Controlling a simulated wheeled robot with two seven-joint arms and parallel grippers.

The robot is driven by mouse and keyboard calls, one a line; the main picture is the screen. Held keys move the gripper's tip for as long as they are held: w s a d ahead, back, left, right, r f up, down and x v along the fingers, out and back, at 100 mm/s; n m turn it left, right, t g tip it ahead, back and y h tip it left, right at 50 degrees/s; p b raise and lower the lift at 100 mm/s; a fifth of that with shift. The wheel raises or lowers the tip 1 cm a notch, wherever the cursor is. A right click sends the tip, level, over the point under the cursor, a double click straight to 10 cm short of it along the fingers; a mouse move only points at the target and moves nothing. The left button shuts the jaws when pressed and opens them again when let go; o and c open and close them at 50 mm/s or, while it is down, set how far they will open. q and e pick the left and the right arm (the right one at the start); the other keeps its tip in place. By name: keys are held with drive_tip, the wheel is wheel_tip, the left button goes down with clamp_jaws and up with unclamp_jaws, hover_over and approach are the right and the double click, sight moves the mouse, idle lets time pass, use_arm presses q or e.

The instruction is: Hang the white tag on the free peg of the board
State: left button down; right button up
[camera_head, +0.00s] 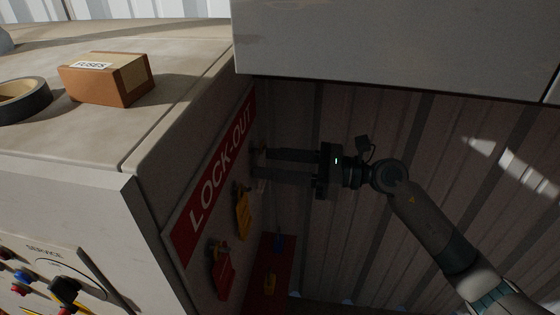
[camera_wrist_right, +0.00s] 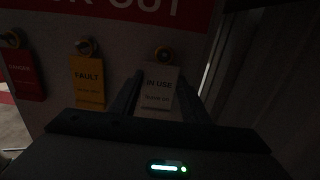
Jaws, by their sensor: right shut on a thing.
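The white tag (camera_wrist_right: 159,88), marked IN USE, sits between the fingers of my right gripper (camera_wrist_right: 159,95) in the right wrist view. My right gripper is shut on it. In the head view my right gripper (camera_head: 258,163) reaches left to the far end of the lock-out board (camera_head: 207,185). A peg (camera_wrist_right: 163,54) shows right at the tag's top edge; I cannot tell whether the tag is on it. A yellow FAULT tag (camera_wrist_right: 88,85) and a red DANGER tag (camera_wrist_right: 22,73) hang on the other pegs to the left. My left gripper is not in view.
A grey cabinet (camera_head: 70,185) carries the board on its side. A fuses box (camera_head: 108,80) and a tape roll (camera_head: 22,100) lie on its top. A large grey box-like body (camera_head: 400,45) overhangs above my right arm. A red surface (camera_head: 283,255) with small items lies below.

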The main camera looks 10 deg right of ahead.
drive_tip(key=shift+w+a+f, duration=0.2)
drive_tip(key=shift+w+a, duration=0.05)
drive_tip(key=shift+a, duration=0.25)
drive_tip(key=shift+s+d, duration=0.1)
drive_tip(key=shift+d, duration=0.1)
drive_tip(key=o, duration=1.3)
